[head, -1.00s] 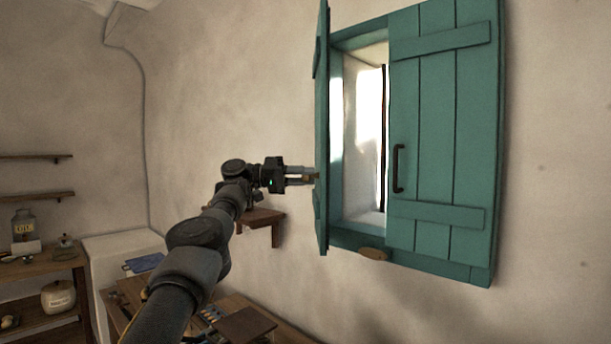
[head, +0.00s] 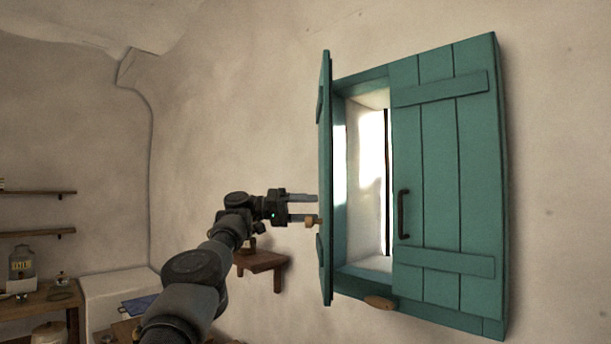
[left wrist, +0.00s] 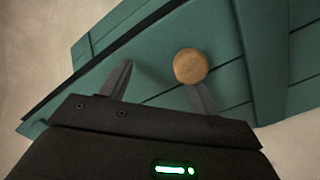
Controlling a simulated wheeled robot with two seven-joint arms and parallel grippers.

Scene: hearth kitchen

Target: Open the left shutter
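The left shutter (head: 326,180), green planks, stands swung out from the wall and shows nearly edge-on in the head view. Its round wooden knob (head: 313,221) faces left toward my left gripper (head: 312,208). The left gripper is open, its two fingers apart at the shutter's face. In the left wrist view the knob (left wrist: 190,66) lies at the tip of the right finger, not between the fingers; I cannot tell whether they touch. The right shutter (head: 445,190) is closed over its half of the window and has a dark handle (head: 403,214). My right gripper is not in view.
A small wooden wall shelf (head: 260,262) sits below my left arm. A wooden catch (head: 380,302) is at the window's lower edge. Shelves and a counter with jars (head: 22,270) stand at the far left. The wall left of the shutter is clear.

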